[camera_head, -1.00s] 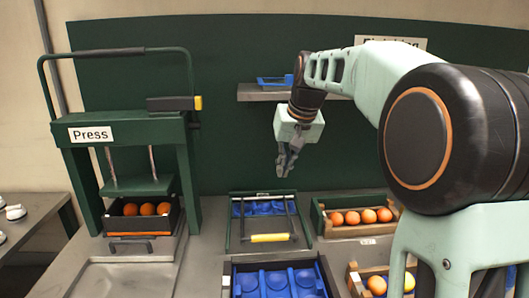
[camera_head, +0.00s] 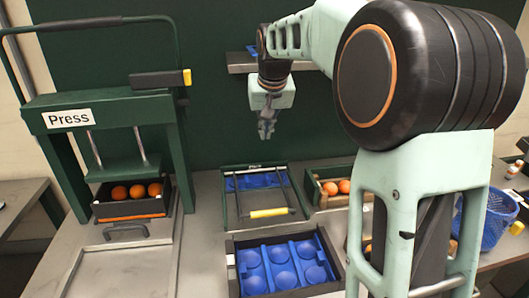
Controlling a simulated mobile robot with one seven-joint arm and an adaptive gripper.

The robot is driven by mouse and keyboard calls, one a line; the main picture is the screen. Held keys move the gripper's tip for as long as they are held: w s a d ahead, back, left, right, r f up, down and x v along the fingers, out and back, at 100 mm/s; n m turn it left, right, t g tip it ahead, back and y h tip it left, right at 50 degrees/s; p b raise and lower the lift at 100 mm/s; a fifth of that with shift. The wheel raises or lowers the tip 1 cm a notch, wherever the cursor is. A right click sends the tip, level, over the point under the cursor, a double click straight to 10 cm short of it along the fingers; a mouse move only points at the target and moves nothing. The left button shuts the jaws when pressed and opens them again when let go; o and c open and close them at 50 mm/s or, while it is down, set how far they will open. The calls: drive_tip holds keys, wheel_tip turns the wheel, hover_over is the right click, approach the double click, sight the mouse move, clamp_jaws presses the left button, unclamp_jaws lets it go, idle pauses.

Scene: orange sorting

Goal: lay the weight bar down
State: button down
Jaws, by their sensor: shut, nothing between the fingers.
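A bar with a yellow grip (camera_head: 270,212) spans the front of a green frame (camera_head: 226,205) that holds a blue moulded tray (camera_head: 255,181). Two dark side arms run from the grip towards the frame's back. I cannot tell whether this bar rests flat or stands slightly raised. My gripper (camera_head: 266,130) points down, shut and empty, well above the back of this frame and apart from it. On the press (camera_head: 105,98), a dark block with a yellow end (camera_head: 160,79) sits at the upper right, under a green hoop handle. I cannot tell which is called the weight bar.
A black crate with oranges (camera_head: 132,208) sits under the press plate. A blue cupped tray (camera_head: 288,268) stands in front of the green frame. A blue basket (camera_head: 497,218) stands far right. A shelf hangs behind my gripper.

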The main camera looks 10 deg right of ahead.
wheel_tip(320, 180, down, 8)
drive_tip(key=shift+w+r+p, duration=0.2)
drive_tip(key=shift+w+p, duration=0.1)
drive_tip(key=shift+p, duration=0.05)
drive_tip(key=shift+f, duration=0.15)
